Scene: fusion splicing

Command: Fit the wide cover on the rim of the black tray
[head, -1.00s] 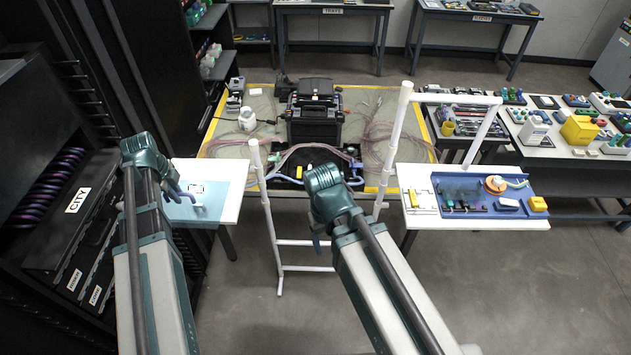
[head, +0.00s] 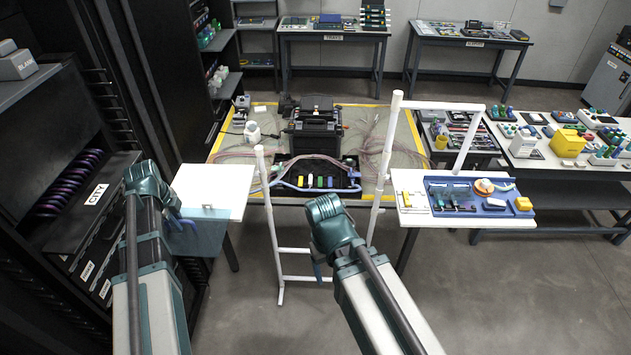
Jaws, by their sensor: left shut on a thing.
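The black tray (head: 343,182) lies on the mat beyond the white frame, with several coloured blocks in it. A clear bluish sheet, which looks like the wide cover (head: 205,238), is at the near edge of the left white table, with a small clip-like part on its far side. My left gripper (head: 184,226) is shut on this sheet at its left side; its fingers are partly hidden by my wrist. My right gripper (head: 319,268) hangs in front of the white frame, apart from the tray. Its fingers are mostly hidden, so I cannot tell its opening.
The white pipe frame (head: 267,205) stands between me and the tray. The left white table (head: 215,180) has a bare top. The right table holds a blue tray (head: 467,208) with small parts. A black case (head: 313,139) stands behind the black tray. Cables lie on both sides.

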